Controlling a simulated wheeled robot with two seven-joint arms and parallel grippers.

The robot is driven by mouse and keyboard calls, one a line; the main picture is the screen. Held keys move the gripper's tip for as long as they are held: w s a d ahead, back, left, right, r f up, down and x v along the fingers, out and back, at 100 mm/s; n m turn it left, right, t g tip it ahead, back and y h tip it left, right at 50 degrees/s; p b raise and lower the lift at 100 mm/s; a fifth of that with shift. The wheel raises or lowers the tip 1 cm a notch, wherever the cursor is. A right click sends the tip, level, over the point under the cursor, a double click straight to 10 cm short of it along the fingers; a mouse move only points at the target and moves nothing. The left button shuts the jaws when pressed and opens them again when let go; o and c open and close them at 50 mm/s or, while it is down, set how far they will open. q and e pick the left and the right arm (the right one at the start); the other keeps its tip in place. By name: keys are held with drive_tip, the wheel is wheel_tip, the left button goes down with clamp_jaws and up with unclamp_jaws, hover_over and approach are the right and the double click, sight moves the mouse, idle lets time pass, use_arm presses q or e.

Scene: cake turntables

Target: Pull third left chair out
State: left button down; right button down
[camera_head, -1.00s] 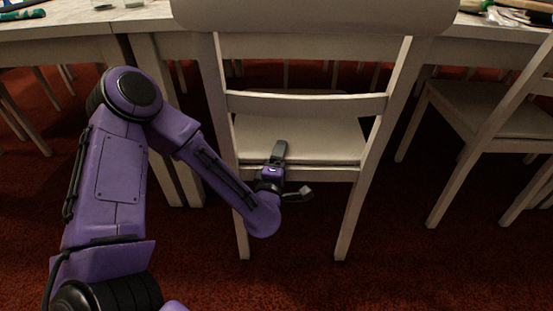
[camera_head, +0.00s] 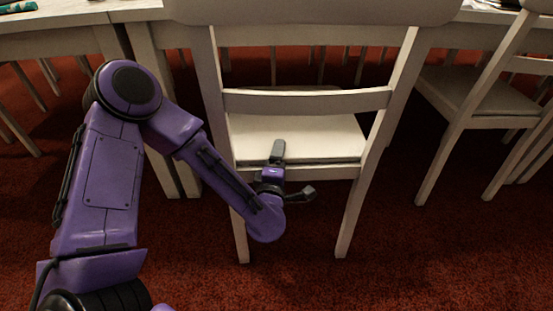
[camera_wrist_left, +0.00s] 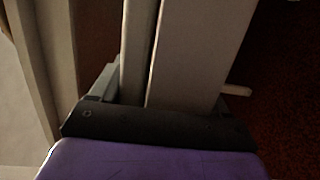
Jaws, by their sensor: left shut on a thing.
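A white wooden chair (camera_head: 305,102) stands upright with its slatted back toward me, in the middle of the head view. Its pale seat (camera_head: 325,135) shows below the back slat. My left gripper (camera_head: 291,171) is shut on the rear edge of the seat, with one finger above the seat and the other below it. The left wrist view shows the pale seat edge (camera_wrist_left: 195,55) between the two fingers. My right gripper is not in view.
A white table (camera_head: 65,17) runs along the top, beyond the chair. Another white chair (camera_head: 475,92) stands to the right. Table legs (camera_head: 165,110) stand close to the left of the held chair. Red carpet (camera_head: 410,260) is clear in front.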

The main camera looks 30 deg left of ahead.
use_arm(q)
unclamp_jaws()
drive_tip(key=shift+d, duration=0.15)
drive_tip(key=p+v, duration=0.3)
drive_tip(key=v, duration=0.7)
drive_tip(key=shift+s+p, duration=0.3)
drive_tip(key=shift+p, duration=0.1)
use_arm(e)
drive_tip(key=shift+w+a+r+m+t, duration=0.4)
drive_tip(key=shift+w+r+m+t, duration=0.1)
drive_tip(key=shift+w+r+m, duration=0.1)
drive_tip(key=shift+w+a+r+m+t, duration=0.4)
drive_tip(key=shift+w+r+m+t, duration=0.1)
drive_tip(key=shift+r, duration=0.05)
